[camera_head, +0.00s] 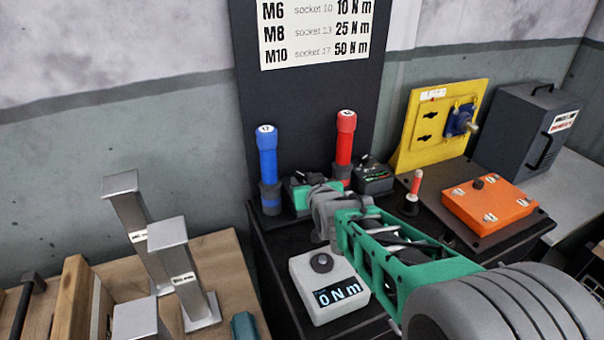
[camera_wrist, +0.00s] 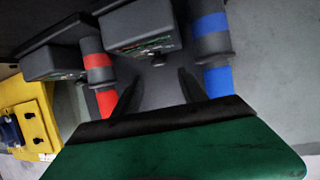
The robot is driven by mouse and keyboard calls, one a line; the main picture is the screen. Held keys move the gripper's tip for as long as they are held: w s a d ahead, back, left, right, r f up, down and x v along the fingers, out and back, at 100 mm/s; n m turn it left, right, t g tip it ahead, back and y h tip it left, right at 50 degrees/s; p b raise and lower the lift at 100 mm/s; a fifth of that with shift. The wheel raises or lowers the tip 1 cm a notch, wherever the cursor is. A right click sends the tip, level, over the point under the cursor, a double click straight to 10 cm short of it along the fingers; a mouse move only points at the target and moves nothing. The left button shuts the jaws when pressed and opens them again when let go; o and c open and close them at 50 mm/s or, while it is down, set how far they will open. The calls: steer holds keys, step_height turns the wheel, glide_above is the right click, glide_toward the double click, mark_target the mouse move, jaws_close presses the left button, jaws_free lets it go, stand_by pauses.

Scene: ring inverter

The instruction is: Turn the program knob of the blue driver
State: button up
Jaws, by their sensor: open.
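The blue driver (camera_head: 267,160), marked 17, stands upright at the back of the dark bench. In the wrist view the blue driver (camera_wrist: 215,45) is at the right. A dark control box (camera_wrist: 140,30) with a lit green panel sits between the blue and red drivers. A small dark knob (camera_wrist: 158,61) shows on its near edge. My gripper (camera_wrist: 160,78) is open, its two dark fingers pointing at that box with the knob in line with the gap. They look apart from it. In the head view my green gripper housing hides much of this box.
The red driver (camera_head: 345,140) stands to the right, with a second dark box (camera_head: 373,180) beside it. A white torque display (camera_head: 328,292) reads 0 N m. An orange box (camera_head: 488,205), a yellow fixture (camera_head: 425,125) and metal posts (camera_head: 178,265) stand around.

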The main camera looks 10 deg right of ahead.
mark_target(300, 173)
steer(key=x, duration=0.7)
steer(key=shift+w+f, duration=0.25)
steer(key=shift+c, duration=0.2)
jaws_close()
